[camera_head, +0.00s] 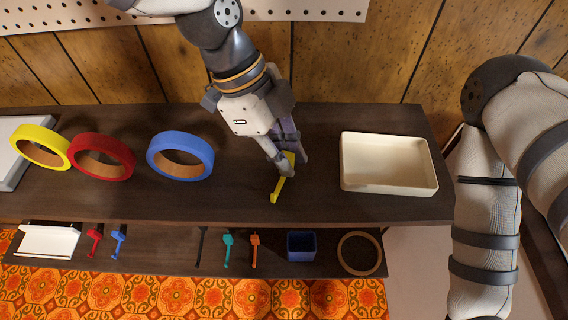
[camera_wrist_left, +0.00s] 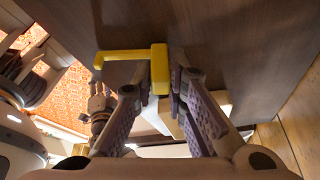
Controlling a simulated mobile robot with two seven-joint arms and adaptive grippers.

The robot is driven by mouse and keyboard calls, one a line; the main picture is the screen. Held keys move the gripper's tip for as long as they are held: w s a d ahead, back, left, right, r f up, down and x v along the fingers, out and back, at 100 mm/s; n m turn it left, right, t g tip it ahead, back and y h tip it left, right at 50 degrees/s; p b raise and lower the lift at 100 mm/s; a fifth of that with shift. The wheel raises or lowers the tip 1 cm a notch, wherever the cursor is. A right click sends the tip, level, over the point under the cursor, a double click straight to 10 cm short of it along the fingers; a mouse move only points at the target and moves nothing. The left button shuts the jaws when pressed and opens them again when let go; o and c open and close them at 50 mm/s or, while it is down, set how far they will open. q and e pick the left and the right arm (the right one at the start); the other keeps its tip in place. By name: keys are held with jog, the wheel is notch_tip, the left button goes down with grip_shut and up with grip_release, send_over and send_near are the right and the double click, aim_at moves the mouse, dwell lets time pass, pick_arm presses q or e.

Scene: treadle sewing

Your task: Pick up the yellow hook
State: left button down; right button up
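The yellow hook (camera_head: 278,190) is over the dark upper shelf, between the blue ring and the cream tray. My left gripper (camera_head: 294,166) reaches down to it from above. In the left wrist view the hook's block end (camera_wrist_left: 159,69) sits between the fingertips of my left gripper (camera_wrist_left: 162,76), which are closed in on it. Its thin arm extends to the left with a short bent tip. I cannot tell whether the hook still touches the shelf. My right arm comes in at the right, its gripper outside the head view; a small gripper-like shape shows in the left wrist view.
Yellow (camera_head: 40,146), red (camera_head: 101,157) and blue (camera_head: 180,156) rings stand left on the upper shelf (camera_head: 235,200). A cream tray (camera_head: 389,187) is at right. The lower shelf holds several small hooks, a dark blue box (camera_head: 301,246) and a flat ring (camera_head: 359,254).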

dwell(0.3)
pick_arm(q)
jog(key=shift+r, duration=0.3)
notch_tip(320, 180, up, 4)
jog(key=shift+s+f, duration=0.15)
jog(key=shift+f, duration=0.1)
jog(key=s+r+p, duration=0.1)
jog(key=s+r, duration=0.3)
jog(key=s, duration=0.3)
jog(key=s+a+r+p, duration=0.1)
jog(key=s+r, duration=0.3)
jog(key=s, duration=0.2)
jog(key=shift+s+r, duration=0.35)
jog(key=shift+r, duration=0.05)
pick_arm(e)
jog(key=shift+t, duration=0.8)
jog(key=w+r, duration=0.3)
jog(key=shift+w+r, duration=0.15)
jog(key=shift+w, duration=0.1)
